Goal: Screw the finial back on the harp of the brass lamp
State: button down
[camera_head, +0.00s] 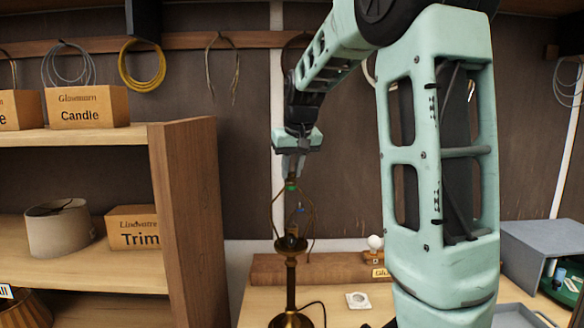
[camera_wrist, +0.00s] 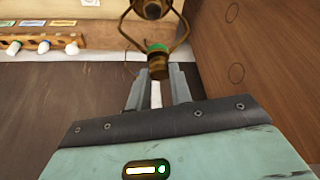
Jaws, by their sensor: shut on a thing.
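The brass lamp (camera_head: 291,278) stands upright on the workbench, with its wire harp (camera_head: 309,210) rising above the socket (camera_head: 291,243). My gripper (camera_head: 292,176) points down directly over the top of the harp. In the wrist view its two fingers (camera_wrist: 159,73) are shut on the small dark brass finial (camera_wrist: 158,66). The finial lines up with the green-marked top of the harp (camera_wrist: 158,47). The two look touching, but I cannot tell whether the threads are engaged. The harp's wires (camera_wrist: 181,35) spread out beyond it in the wrist view.
A wooden shelf unit (camera_head: 185,220) stands left of the lamp, with a lampshade (camera_head: 58,227) and labelled boxes. A bulb rack (camera_wrist: 45,43) lies behind the lamp. A small white plate (camera_head: 358,300) lies on the bench. A grey case (camera_head: 540,250) stands at the right.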

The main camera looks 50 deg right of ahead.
jog(key=m, duration=0.2)
jog(key=m+g+h+p, duration=0.1)
jog(key=m, duration=0.2)
jog(key=shift+w+a+m+g+h, duration=0.15)
jog(key=shift+w+m+g+h, duration=0.05)
jog(key=shift+m+g+h, duration=0.1)
jog(key=shift+f+m, duration=0.1)
jog(key=shift+m, duration=0.7)
jog(key=shift+g+p, duration=0.3)
jog(key=m+g, duration=0.1)
jog(key=m, duration=0.2)
jog(key=shift+w+m+h+p, duration=0.1)
jog(key=shift+m+h+p, duration=0.2)
jog(key=m+g+p, duration=0.1)
jog(key=m, duration=0.3)
jog(key=shift+g, duration=0.4)
jog(key=shift+w+m, duration=0.1)
jog(key=shift+m, duration=0.2)
